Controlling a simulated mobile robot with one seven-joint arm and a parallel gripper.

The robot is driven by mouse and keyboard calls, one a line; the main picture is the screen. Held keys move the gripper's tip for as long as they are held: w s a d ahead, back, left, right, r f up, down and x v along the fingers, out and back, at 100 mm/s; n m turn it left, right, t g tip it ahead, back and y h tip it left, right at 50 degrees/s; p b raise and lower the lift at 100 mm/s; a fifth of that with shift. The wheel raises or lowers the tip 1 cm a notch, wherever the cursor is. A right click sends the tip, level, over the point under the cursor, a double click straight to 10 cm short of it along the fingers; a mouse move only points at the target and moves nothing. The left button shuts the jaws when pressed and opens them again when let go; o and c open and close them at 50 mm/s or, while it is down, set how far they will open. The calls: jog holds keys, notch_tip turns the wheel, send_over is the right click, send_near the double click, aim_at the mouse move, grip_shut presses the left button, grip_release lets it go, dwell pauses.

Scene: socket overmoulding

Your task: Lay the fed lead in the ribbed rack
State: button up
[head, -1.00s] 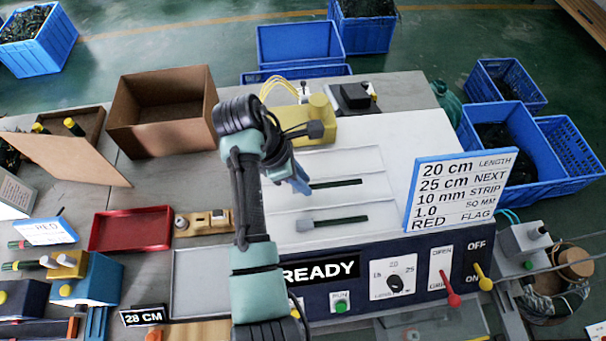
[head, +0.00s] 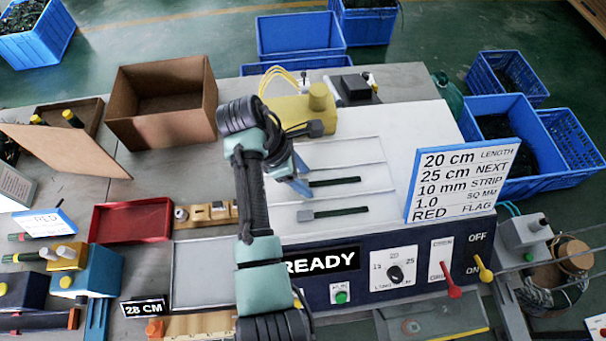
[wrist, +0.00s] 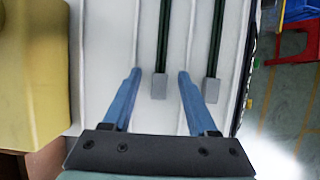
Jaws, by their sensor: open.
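The white ribbed rack (head: 385,203) lies on top of the machine. Two dark green leads with grey ends lie in its lanes, the near one (head: 342,211) and the far one (head: 335,181). My gripper (head: 300,185) is open, low over the rack at the grey end of the far lead, which it partly hides. In the wrist view my blue fingers (wrist: 160,76) stand apart on either side of that lead's grey end (wrist: 160,87), with visible gaps. The other lead (wrist: 212,90) lies outside the right finger. Which one is the fed lead I cannot tell.
A yellow unit (head: 300,110) stands behind the rack. A sign (head: 460,185) reading 20 cm stands at its right. The front panel reads READY (head: 322,262). A red tray (head: 130,222) and a cardboard box (head: 165,115) are on the left. The rack's right part is clear.

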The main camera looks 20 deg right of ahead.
jog(key=shift+r, duration=0.1)
jog(key=shift+w+a+r, duration=0.1)
jog(key=shift+a+r, duration=0.1)
jog(key=shift+r, duration=0.1)
jog(key=p+v, duration=0.2)
jog(key=v, duration=1)
